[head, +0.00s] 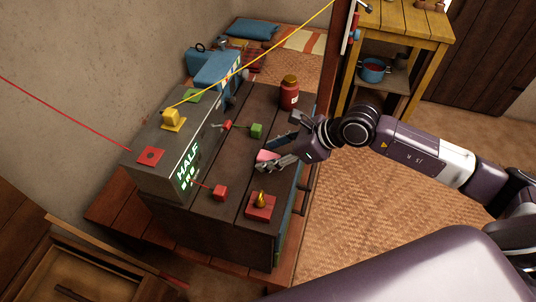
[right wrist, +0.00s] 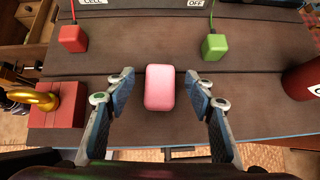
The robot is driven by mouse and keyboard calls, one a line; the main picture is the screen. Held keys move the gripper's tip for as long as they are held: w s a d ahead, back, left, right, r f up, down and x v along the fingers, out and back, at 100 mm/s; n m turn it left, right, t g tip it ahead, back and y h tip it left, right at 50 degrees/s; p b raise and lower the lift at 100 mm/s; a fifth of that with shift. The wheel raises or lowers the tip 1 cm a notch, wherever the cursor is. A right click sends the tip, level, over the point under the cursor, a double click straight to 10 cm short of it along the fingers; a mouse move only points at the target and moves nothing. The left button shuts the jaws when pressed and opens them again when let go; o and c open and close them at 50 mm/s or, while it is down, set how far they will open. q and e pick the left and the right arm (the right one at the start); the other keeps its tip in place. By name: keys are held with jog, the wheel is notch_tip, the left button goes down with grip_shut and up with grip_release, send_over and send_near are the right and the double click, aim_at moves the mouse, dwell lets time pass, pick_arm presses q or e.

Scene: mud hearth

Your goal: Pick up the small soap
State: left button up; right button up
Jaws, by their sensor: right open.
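The small soap is a pink rounded block (right wrist: 160,88) lying on the dark plank top of a chest. In the head view the soap (head: 266,155) is partly hidden by my right gripper (head: 276,153). My right gripper is open, and in the right wrist view (right wrist: 160,92) its two fingers stand on either side of the soap. Gaps show between each finger and the soap. My left gripper is not in view.
A red block with a gold ring (head: 261,205) stands near the gripper. A red jar (head: 290,93), a green cube (head: 257,130) and red cubes (head: 219,193) stand on the chest top (head: 235,165). A grey box with lit letters (head: 178,150) is at the left.

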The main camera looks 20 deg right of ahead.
jog(key=shift+x, duration=0.8)
jog(key=shift+f, duration=0.1)
jog(key=shift+c, duration=0.5)
jog(key=c, duration=1.2)
